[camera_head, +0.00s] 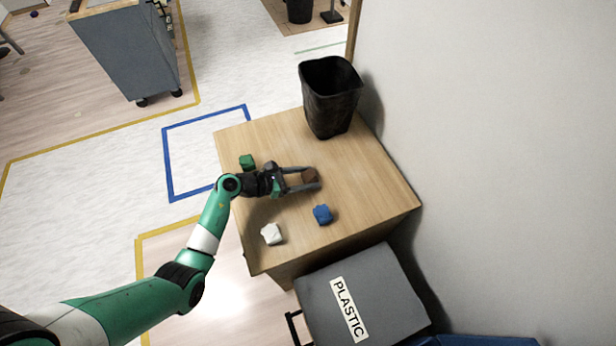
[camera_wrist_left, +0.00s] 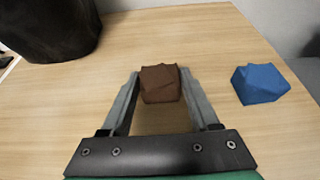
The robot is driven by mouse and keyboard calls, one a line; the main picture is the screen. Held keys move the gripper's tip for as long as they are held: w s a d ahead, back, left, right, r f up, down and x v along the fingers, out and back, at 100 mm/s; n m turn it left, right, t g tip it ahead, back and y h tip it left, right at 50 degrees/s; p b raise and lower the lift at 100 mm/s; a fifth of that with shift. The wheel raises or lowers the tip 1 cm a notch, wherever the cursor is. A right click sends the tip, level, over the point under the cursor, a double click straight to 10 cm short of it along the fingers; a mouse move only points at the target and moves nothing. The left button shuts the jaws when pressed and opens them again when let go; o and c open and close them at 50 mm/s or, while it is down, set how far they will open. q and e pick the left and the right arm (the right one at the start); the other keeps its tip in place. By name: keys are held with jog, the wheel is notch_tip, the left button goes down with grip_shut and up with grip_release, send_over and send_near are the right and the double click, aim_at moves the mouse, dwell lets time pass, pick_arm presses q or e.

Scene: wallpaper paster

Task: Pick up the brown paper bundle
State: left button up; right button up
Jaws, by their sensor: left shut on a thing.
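The brown paper bundle (camera_head: 309,175) is on the wooden table, between the fingertips of my left gripper (camera_head: 305,178). In the left wrist view the brown bundle (camera_wrist_left: 160,84) sits between the two fingers, and my left gripper (camera_wrist_left: 160,88) is shut on it. I cannot tell whether the bundle touches the tabletop or is slightly above it. My right gripper is not in view.
A blue bundle (camera_head: 322,214), a white bundle (camera_head: 271,234) and a green bundle (camera_head: 247,162) lie on the wooden table (camera_head: 375,195). A black bin (camera_head: 331,98) stands at the table's far end. A grey bin labelled PLASTIC (camera_head: 385,290) is beside the near edge.

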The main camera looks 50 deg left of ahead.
aim_at(306, 177)
pick_arm(q)
notch_tip(306, 177, up, 4)
jog(key=shift+f+p, duration=0.15)
jog(key=shift+p, duration=0.8)
jog(key=s+d+r+p, duration=0.2)
jog(key=s+r+p, duration=0.1)
jog(key=s, duration=0.3)
jog(key=s+d+r+p, duration=0.2)
jog(key=s+r+p, duration=0.1)
jog(key=s+r, duration=0.3)
jog(key=shift+s, duration=0.75)
jog(key=shift+a+r, duration=0.1)
